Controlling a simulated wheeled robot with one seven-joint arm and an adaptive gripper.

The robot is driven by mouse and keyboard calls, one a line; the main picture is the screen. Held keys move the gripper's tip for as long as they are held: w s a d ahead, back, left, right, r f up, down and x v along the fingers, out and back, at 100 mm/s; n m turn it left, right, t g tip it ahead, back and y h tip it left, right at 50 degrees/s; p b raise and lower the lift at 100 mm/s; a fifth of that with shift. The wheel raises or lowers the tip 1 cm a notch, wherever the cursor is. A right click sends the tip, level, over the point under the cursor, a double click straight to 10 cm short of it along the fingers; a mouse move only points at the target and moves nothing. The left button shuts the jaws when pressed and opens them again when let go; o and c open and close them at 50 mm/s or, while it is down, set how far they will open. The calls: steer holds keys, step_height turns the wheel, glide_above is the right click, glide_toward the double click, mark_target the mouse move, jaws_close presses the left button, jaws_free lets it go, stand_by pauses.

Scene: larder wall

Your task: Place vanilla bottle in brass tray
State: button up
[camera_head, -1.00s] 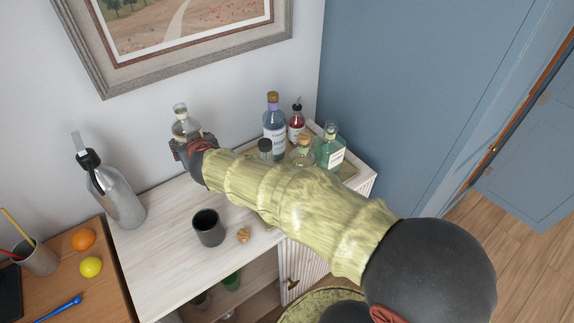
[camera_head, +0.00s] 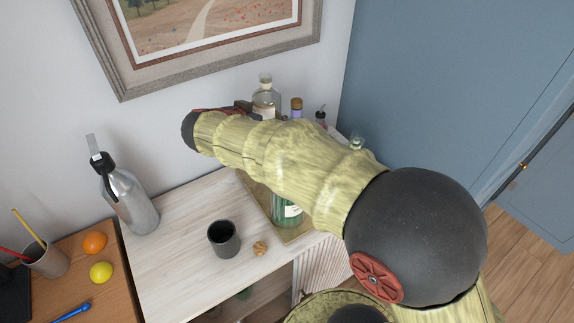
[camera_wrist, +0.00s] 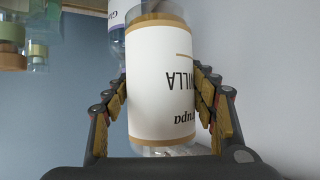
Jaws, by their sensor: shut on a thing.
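The vanilla bottle (camera_head: 265,98) is clear glass with a white label and a pale stopper. My gripper (camera_head: 248,108) is shut on it and holds it roughly upright near the wall, at the back of the cabinet. In the wrist view, my gripper's fingers (camera_wrist: 167,105) press both sides of the bottle (camera_wrist: 160,75), whose label reads "VANILLA" upside down. The brass tray (camera_head: 257,209) lies on the cabinet's right part, its left edge showing and much of it hidden by my arm.
A green bottle (camera_head: 286,210) stands on the tray.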

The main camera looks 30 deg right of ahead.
step_height(320, 180, down, 16)
steer(key=b, duration=0.3)
steer(key=shift+r+b, duration=0.15)
steer(key=shift+b, duration=0.15)
steer(key=o, duration=1.9)
steer(key=shift+f, duration=0.2)
steer(key=shift+r, duration=0.1)
steer(key=shift+s+a+r, duration=0.1)
steer(key=shift+a+r, duration=0.1)
steer(key=p+v, duration=0.2)
steer(key=v, duration=0.9)
steer(key=shift+s+a, duration=0.2)
